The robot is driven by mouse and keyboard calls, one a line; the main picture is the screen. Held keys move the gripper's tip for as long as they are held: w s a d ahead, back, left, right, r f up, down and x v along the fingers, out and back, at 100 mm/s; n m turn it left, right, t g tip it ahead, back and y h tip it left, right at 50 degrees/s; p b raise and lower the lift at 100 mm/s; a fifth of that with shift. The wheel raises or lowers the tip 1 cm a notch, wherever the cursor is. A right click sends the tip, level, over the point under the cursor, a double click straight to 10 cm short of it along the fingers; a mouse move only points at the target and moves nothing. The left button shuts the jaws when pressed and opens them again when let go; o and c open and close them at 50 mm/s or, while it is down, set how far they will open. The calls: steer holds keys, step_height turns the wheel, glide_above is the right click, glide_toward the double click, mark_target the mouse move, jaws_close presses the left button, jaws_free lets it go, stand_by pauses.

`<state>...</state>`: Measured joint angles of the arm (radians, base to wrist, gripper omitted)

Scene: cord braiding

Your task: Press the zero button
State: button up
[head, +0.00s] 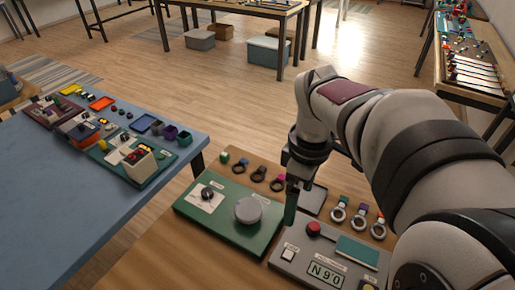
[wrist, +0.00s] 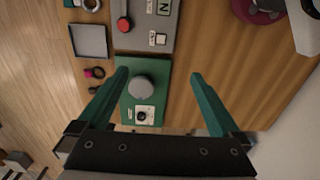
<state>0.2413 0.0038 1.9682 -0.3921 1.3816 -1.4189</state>
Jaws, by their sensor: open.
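A grey panel (head: 345,235) with a numeric display reading 0.6 N (head: 325,272) lies on the wooden table. A small pale square button (head: 288,253) with a tiny label sits at its left near corner; it is probably the zero button, but the label is too small to read. It also shows in the wrist view (wrist: 158,39), beyond my fingertips. A round red button (head: 314,229) is farther back on the panel, also seen in the wrist view (wrist: 124,24). My gripper (head: 291,207) points down above the boundary of the panels. In the wrist view its green fingers (wrist: 159,74) are apart and empty.
A green panel (head: 215,228) with a grey round knob (head: 248,210) and a small dial (head: 207,192) lies beside the grey panel. Several rings lie behind, with a shallow grey tray (wrist: 89,41). A blue table (head: 60,220) with loaded boards stands at left.

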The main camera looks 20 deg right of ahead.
steer(key=s+a+f+m+y, duration=0.1)
steer(key=s+a+m, duration=0.4)
steer(key=s+m, duration=0.2)
steer(key=s+a+f+m, duration=0.2)
steer(key=s+a+m, duration=0.3)
steer(key=s+m, duration=0.2)
steer(key=shift+s+a+f+m+y, duration=0.3)
steer(key=shift+s+a+y, duration=0.1)
steer(key=shift+s, duration=0.8)
steer(key=shift+d, duration=0.1)
jaws_close()
